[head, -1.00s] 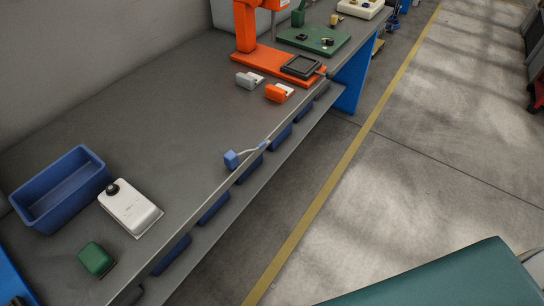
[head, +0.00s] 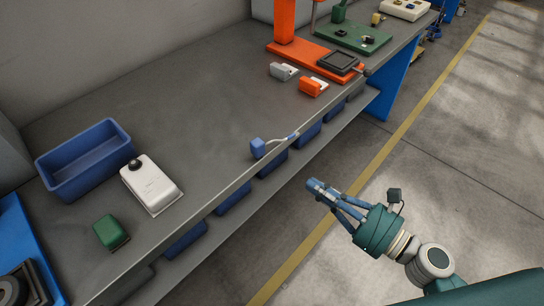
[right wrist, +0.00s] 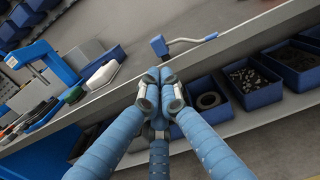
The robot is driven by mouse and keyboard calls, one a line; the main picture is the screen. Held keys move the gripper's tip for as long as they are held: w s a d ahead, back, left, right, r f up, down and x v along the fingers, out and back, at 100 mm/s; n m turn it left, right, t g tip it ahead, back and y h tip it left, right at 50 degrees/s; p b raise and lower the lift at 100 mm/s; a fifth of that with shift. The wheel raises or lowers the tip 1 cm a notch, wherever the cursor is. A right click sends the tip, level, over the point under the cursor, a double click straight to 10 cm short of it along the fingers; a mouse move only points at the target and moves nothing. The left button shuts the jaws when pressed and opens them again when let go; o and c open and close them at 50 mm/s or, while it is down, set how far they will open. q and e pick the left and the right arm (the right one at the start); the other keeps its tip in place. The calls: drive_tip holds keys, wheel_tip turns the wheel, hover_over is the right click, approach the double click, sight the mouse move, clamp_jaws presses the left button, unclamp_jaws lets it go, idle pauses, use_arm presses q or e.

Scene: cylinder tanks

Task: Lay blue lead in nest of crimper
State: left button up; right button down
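The blue lead (head: 258,148) lies near the front edge of the bench. It has a blue block at one end and a pale cable running right along the edge. The lead also shows in the right wrist view (right wrist: 160,45), beyond the fingertips. The orange crimper (head: 285,30) stands at the back right of the bench, with a dark square nest (head: 338,62) on its base. My right gripper (head: 315,186) is over the floor in front of the bench, apart from the lead. Its fingers come together with nothing between them. My left gripper is not in view.
A grey block (head: 283,70) and an orange block (head: 312,86) lie in front of the crimper. A white box (head: 150,185), a green block (head: 110,233) and a blue bin (head: 85,165) stand at the left. Bins hang under the bench edge. The middle of the bench is clear.

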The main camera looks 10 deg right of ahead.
sight(263, 149)
drive_tip(key=p+x, duration=0.4)
drive_tip(key=x, duration=0.9)
drive_tip(key=shift+w+a, duration=0.25)
drive_tip(key=shift+w, duration=0.05)
drive_tip(key=shift+w+a, duration=0.2)
drive_tip(key=shift+w, duration=0.1)
drive_tip(key=x, duration=1)
drive_tip(key=shift+w+a+p, duration=0.1)
drive_tip(key=shift+p, duration=0.25)
drive_tip(key=shift+f, duration=0.1)
